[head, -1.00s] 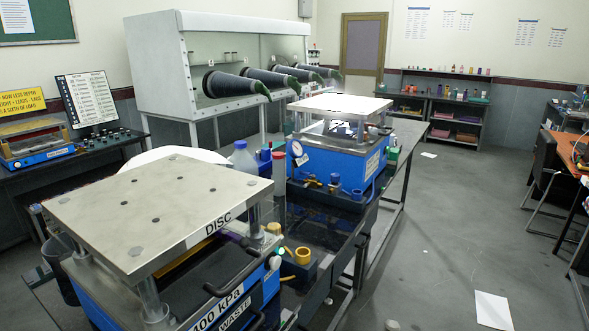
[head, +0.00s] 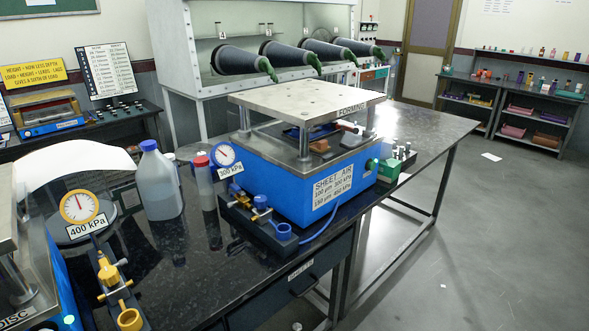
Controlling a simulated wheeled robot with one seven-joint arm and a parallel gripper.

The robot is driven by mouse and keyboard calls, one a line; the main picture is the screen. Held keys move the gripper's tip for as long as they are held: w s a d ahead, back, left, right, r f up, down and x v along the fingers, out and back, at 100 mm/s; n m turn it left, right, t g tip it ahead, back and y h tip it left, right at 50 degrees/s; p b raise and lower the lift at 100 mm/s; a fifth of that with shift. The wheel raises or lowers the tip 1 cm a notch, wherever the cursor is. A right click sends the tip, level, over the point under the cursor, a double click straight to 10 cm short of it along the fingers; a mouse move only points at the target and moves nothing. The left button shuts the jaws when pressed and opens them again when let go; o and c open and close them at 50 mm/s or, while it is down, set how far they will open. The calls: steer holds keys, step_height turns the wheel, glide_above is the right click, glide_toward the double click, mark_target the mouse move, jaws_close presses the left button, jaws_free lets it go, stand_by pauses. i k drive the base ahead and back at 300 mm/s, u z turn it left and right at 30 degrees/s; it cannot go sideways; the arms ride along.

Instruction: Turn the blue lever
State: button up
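The FORMING press (head: 306,150) stands on the black bench, with a blue body and a pale top plate on posts. A dark manifold (head: 247,222) sits along its front left side. On it are brass fittings, a small blue valve part (head: 260,202) that looks like the blue lever, and a blue ring-like cup (head: 282,231). The lever's exact angle is too small to tell. A gauge (head: 226,158) marked 300 kPa rises behind it. My gripper is not in view.
The DISC press (head: 38,265) is cut off at the left, with its 400 kPa gauge (head: 80,207) and yellow valve parts (head: 107,270). A blue-capped bottle (head: 158,182) and red-capped bottle (head: 203,180) stand left of the manifold.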

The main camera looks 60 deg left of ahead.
mark_target(234, 188)
steer(key=i, duration=0.95)
steer(key=u, duration=3.65)
steer(key=i, duration=1.65)
